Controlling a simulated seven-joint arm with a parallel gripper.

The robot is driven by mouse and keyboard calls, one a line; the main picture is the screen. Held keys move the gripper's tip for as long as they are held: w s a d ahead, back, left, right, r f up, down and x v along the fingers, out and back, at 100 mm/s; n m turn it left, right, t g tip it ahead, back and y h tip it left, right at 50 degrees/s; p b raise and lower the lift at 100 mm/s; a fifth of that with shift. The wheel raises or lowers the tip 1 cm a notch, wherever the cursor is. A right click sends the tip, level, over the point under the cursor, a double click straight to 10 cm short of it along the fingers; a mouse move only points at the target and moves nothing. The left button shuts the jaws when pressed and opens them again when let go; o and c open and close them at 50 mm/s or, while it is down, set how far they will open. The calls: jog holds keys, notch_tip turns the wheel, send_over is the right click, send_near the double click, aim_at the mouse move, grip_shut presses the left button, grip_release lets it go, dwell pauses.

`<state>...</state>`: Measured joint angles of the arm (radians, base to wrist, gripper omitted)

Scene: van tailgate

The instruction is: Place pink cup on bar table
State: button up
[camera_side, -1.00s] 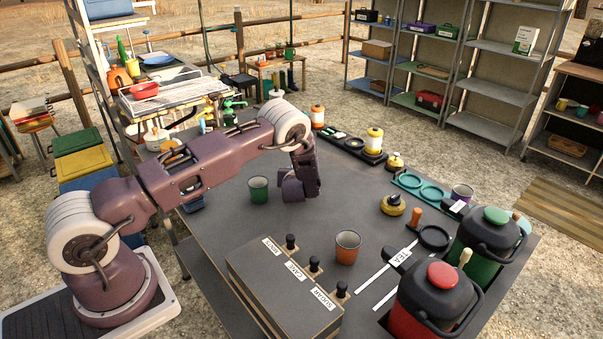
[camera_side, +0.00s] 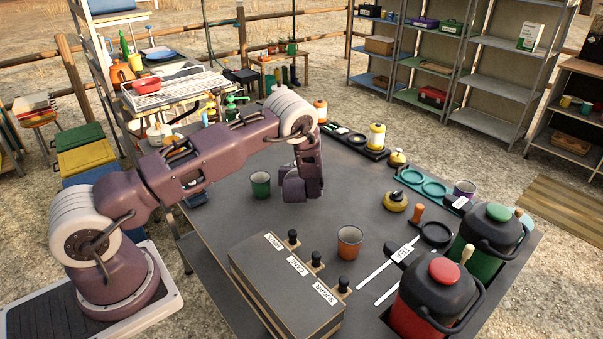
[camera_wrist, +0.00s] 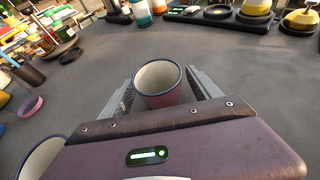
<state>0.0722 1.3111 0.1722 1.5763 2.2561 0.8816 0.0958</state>
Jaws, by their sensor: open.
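The pink cup (camera_wrist: 159,84) stands upright on the dark grey table in the wrist view, mauve-pink with a dark rim and pale inside. My gripper (camera_wrist: 159,90) is open, with one finger on each side of the cup; its near lower side is hidden by my gripper body. In the side view my gripper (camera_side: 296,195) is low over the bar table (camera_side: 225,215), just right of a green cup (camera_side: 260,185). The pink cup does not show there.
An orange cup (camera_side: 349,242) and a labelled box with several knobs (camera_side: 285,285) stand nearer the camera. Red (camera_side: 430,300) and green (camera_side: 487,240) dispensers are at the right. A second cup (camera_wrist: 40,158) is at the wrist view's lower left.

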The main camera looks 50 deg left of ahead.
jog(key=v, duration=0.9)
jog(key=shift+s+d, duration=0.1)
jog(key=shift+d, duration=0.05)
jog(key=s+a+r+n+g+y, duration=0.15)
jog(key=s+r+n+g, duration=0.55)
jog(key=s+r+n, duration=1.05)
jog(key=s+d+r+n+t+h, duration=0.1)
jog(key=s+d+r+n+h, duration=0.3)
jog(key=s+d, duration=0.4)
jog(key=s+d+r+n+t+h, duration=0.2)
jog(key=s+d+r+n+h, duration=0.2)
jog(key=s+d+h, duration=0.3)
jog(key=s+d+n, duration=0.1)
jog(key=d, duration=0.4)
jog(key=shift+r, duration=0.35)
jog(key=shift+d+n, duration=0.15)
jog(key=shift+n, duration=0.1)
